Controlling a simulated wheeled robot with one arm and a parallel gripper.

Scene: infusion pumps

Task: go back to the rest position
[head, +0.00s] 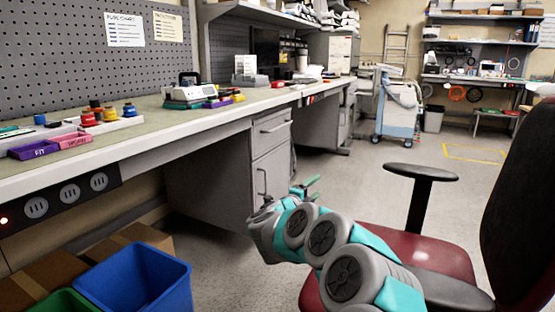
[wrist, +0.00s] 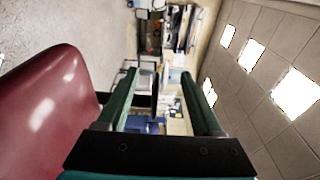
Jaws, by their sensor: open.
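My gripper (head: 306,187) is at the end of my grey and teal arm, in the lower middle of the head view. It is held in the air in front of the workbench drawers and beside the red chair. In the wrist view my gripper (wrist: 160,75) shows two green fingers spread apart. Nothing is between the fingers; only the distant room shows through the gap. The fingers touch nothing that I can see.
The workbench (head: 215,118) runs along the left, with a device (head: 188,95) and small trays on it. The red chair (head: 425,252) is close to my arm on the right. A blue bin (head: 135,280) stands at lower left. Open floor lies beyond, towards a wheeled cart (head: 397,108).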

